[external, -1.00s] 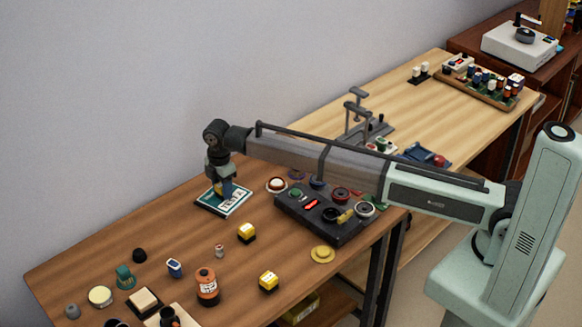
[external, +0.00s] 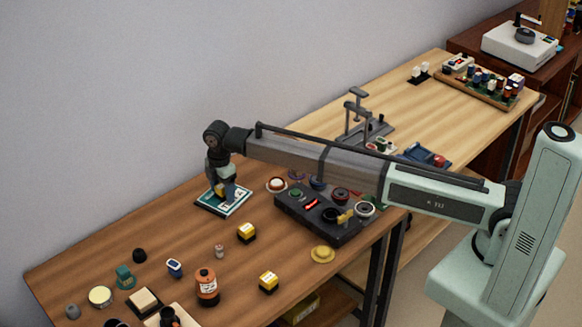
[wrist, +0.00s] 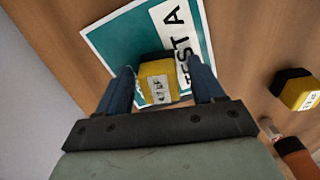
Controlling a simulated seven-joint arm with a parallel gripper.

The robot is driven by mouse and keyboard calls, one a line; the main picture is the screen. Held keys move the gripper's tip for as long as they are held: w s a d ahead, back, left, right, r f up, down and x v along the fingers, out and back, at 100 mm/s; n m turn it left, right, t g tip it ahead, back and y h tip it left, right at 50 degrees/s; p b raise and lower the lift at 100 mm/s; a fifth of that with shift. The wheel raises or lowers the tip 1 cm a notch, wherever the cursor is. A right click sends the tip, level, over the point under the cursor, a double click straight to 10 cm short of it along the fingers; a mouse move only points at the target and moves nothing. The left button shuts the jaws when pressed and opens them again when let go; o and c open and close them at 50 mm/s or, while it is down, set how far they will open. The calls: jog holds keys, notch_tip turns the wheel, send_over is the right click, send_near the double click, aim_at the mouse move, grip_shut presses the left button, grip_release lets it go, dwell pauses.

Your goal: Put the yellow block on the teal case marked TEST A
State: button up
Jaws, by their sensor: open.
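The teal case marked TEST A (external: 240,203) lies flat on the brown table below my gripper; it also shows in the wrist view (wrist: 112,45). A yellow block with a dark end and a white label (wrist: 158,84) is between my fingers, over the teal case beside the lettering. In the external view the block (external: 230,191) is partly hidden by my gripper (external: 222,190). My gripper is open, with one finger on each side of the block, in the wrist view (wrist: 160,70). Whether the block fully rests on the case is hard to tell.
Two other yellow and black blocks (external: 246,232) (external: 269,281) stand on the table nearby. A dark control box (external: 320,221) is to the right. An orange bottle (external: 207,287) and several small items are at the front left. Bare table surrounds the case on its left.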

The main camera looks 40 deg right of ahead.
aim_at(222, 186)
notch_tip(222, 186, up, 12)
dwell(0.6)
jog(key=shift+r, duration=0.1)
